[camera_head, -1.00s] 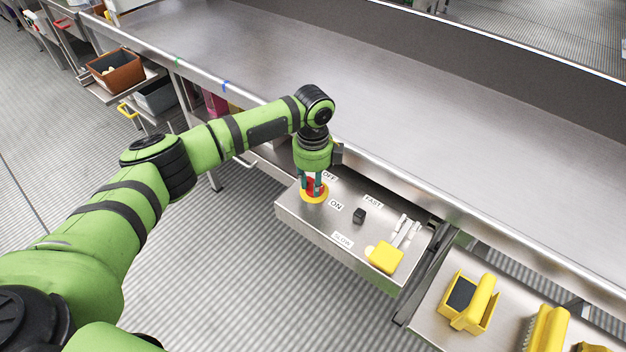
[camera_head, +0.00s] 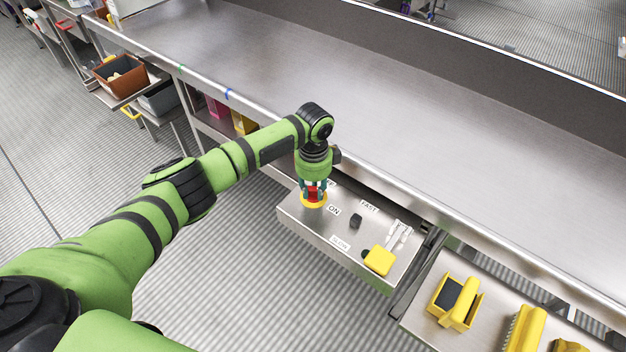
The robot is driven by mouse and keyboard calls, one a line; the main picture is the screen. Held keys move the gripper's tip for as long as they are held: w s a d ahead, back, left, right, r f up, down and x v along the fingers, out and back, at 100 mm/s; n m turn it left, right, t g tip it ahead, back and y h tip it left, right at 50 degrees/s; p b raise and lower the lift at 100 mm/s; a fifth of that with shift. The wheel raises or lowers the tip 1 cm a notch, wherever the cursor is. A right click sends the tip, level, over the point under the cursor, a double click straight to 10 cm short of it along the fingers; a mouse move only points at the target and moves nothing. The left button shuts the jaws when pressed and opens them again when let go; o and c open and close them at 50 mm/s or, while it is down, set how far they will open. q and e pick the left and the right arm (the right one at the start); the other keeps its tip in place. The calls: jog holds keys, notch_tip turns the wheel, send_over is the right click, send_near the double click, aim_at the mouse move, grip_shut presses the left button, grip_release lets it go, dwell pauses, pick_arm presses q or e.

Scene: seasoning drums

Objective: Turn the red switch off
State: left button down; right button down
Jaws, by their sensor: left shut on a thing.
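The red switch (camera_head: 313,195) stands on a round yellow base (camera_head: 313,204) at the left end of the metal control box (camera_head: 300,223). My left gripper (camera_head: 313,192) points down from above with its fingers around the red switch, shut on it. The ON label (camera_head: 334,210) is just right of the base; the OFF label is mostly hidden behind my gripper. Which way the switch is turned is hard to tell. My right gripper is out of view.
The box also carries a black knob (camera_head: 356,220) between FAST and SLOW labels, and a yellow block (camera_head: 379,260). A long metal table (camera_head: 400,130) runs behind it. Yellow tools (camera_head: 456,302) lie on a tray at the lower right. Brown bin (camera_head: 120,78) stands far left.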

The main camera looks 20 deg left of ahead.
pick_arm(q)
jog(key=n+p, duration=0.2)
jog(key=n, duration=0.1)
jog(key=shift+d+r, duration=0.1)
jog(key=shift+r, duration=0.1)
jog(key=n+p, duration=0.2)
jog(key=n, duration=0.1)
jog(key=shift+n, duration=0.3)
jog(key=n+p, duration=0.1)
jog(key=n, duration=0.1)
jog(key=shift+d+f+n, duration=0.1)
jog(key=shift+n, duration=0.2)
jog(key=shift+w+n+p, duration=0.15)
jog(key=shift+n+p, duration=0.45)
jog(key=shift+n, duration=0.8)
jog(key=shift+f, duration=0.1)
jog(key=c, duration=1)
grip_release()
